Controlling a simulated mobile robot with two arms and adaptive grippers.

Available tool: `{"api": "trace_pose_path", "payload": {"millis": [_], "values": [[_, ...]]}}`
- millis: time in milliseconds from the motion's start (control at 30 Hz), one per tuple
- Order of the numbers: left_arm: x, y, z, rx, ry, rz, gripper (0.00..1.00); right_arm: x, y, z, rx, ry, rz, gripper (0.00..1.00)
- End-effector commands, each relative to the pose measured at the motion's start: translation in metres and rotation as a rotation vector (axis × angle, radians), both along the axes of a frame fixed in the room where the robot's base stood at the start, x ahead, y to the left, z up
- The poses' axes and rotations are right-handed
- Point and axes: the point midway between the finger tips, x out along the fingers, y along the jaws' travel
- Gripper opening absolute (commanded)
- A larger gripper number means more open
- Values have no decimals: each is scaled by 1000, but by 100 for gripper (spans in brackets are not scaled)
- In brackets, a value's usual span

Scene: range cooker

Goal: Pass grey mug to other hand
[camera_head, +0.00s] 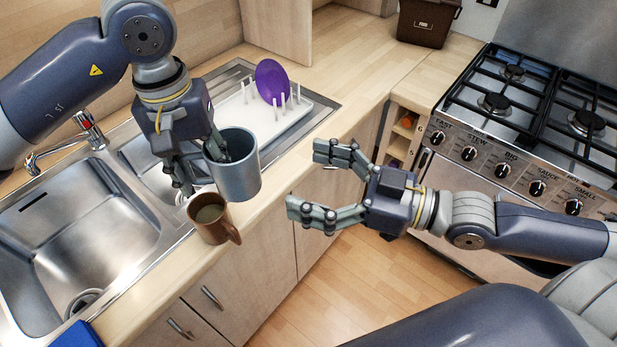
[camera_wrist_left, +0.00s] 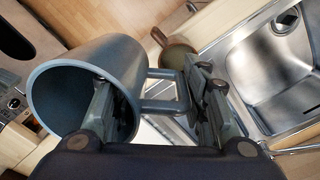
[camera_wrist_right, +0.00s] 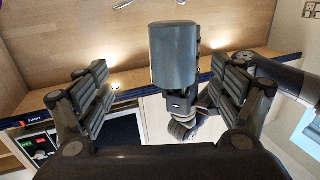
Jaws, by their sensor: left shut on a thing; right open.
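The grey mug (camera_head: 238,178) is held up above the counter's front edge, its mouth facing up in the head view. My left gripper (camera_head: 203,168) is shut on it, with one finger inside the mug and the other on the handle side. The left wrist view shows the mug (camera_wrist_left: 52,92) and its handle between the fingers (camera_wrist_left: 160,100). My right gripper (camera_head: 306,180) is open and empty to the right of the mug, apart from it, fingers pointing toward it. In the right wrist view the mug (camera_wrist_right: 175,55) appears between and beyond the open fingers (camera_wrist_right: 155,75).
A brown mug (camera_head: 209,222) stands on the counter just below the grey mug. A sink (camera_head: 75,225) lies left, and a white rack (camera_head: 290,122) with a purple plate (camera_head: 271,80) behind. The range cooker (camera_head: 520,140) is right. Open floor lies below my right gripper.

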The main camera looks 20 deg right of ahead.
Motion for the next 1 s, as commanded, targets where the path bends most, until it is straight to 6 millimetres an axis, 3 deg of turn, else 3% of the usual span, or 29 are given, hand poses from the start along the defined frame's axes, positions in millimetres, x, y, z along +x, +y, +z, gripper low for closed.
{"api": "trace_pose_path", "payload": {"millis": [233, 467, 1000], "values": [[0, 0, 1, -1, -1, 0, 0, -8, 11, 10, 14, 0, 27, 87], [0, 0, 1, -1, -1, 0, 0, 2, 22, 11, 16, -1, 20, 87], [0, 0, 1, -1, -1, 0, 0, 34, 69, 12, 19, 0, 28, 87]]}}
